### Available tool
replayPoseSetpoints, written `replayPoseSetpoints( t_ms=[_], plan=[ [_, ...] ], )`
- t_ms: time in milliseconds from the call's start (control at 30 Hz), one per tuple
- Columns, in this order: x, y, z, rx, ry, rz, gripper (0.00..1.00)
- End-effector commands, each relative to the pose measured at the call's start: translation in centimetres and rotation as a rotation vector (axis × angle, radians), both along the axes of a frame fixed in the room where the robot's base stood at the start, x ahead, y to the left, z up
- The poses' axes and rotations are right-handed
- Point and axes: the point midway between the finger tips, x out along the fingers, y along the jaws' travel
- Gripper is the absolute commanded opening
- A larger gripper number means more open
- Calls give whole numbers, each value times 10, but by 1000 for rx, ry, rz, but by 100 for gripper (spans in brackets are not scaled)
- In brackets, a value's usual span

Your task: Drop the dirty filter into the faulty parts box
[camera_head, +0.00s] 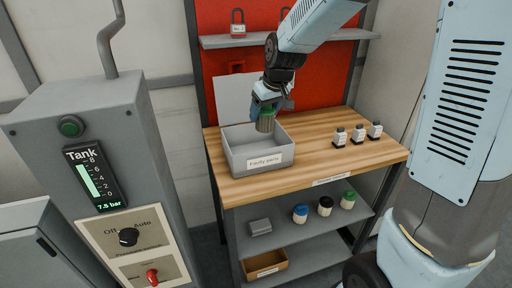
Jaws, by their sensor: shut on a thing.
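My gripper (266,108) is above the right part of the faulty parts box and is shut on the dirty filter (265,124), a small grey-brown cylinder with a green top. The filter hangs roughly upright, its lower end at about the height of the box's far rim in the picture. I cannot tell whether it is inside the rim or just above it. The faulty parts box (238,161) is an open grey bin with a white "Faulty parts" label, standing on the left of the wooden bench. The visible part of its inside looks empty.
Several small dark bottles with white labels (357,137) stand on the bench (330,168) at the right. A shelf below holds a grey block (260,227) and jars with blue (300,214), black (325,206) and green lids (348,200). A grey tank panel (100,150) stands at the left.

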Motion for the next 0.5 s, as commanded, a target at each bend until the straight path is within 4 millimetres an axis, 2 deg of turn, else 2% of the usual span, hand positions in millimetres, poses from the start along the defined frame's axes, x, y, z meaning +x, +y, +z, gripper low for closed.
replayPoseSetpoints(
  t_ms=[200,500],
  plan=[
    [-4,12,-23,0,2,21,24],
    [-4,14,-48,0,0,26,24]
  ],
)
